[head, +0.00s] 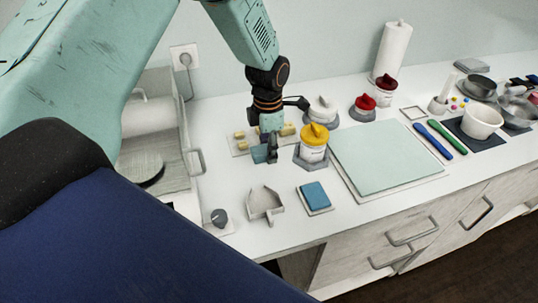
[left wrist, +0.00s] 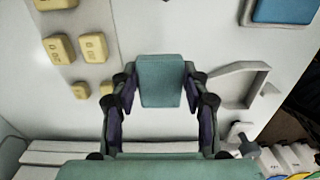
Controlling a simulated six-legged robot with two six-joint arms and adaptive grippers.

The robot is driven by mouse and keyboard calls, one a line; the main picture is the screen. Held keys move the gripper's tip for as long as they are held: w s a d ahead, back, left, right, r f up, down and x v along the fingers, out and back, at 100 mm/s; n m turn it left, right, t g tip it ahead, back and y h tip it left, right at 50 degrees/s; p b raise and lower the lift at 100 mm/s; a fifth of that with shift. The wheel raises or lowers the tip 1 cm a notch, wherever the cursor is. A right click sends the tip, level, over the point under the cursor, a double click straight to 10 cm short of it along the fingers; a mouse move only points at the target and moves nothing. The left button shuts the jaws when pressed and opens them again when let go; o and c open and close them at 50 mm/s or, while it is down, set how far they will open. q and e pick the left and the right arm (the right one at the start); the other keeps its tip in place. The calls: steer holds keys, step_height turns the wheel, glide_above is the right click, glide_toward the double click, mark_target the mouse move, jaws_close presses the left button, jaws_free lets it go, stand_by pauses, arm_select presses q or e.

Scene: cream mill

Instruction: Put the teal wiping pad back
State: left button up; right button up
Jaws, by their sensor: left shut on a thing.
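The teal wiping pad (head: 259,154) is between the fingers of my left gripper (head: 270,153). In the left wrist view the pad (left wrist: 160,80) is a flat teal block gripped from both sides by the fingers (left wrist: 161,92). The gripper holds it over the worktop, just in front of a pale board; I cannot tell the exact height. A grey three-sided open holder (head: 265,203) lies nearer the front edge and shows to the right of the pad in the wrist view (left wrist: 237,84). My right gripper is not in view.
Yellow blocks (left wrist: 62,48) sit on the pale board. A yellow-lidded jar (head: 313,143) stands close right of the gripper. A blue pad (head: 315,195) on a small white tray lies right of the holder. A small grey knob (head: 219,217) is left of it. A large pale green mat (head: 384,158) lies further right.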

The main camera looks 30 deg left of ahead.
arm_select(q)
step_height(320, 180, down, 3)
steer(key=shift+f, duration=0.2)
steer(key=shift+w+f, duration=0.1)
steer(key=shift+w, duration=0.15)
steer(key=shift+s+f, duration=0.1)
steer(key=shift+s, duration=0.15)
steer(key=o, duration=0.7)
steer(key=shift+c, duration=0.2)
steer(key=o, duration=0.4)
steer(key=shift+w+f, duration=0.1)
steer(key=shift+w, duration=0.1)
steer(key=shift+c, duration=0.2)
steer(key=shift+s+r, duration=0.15)
steer(key=shift+r, duration=0.25)
step_height(320, 180, up, 12)
steer(key=shift+f, duration=0.2)
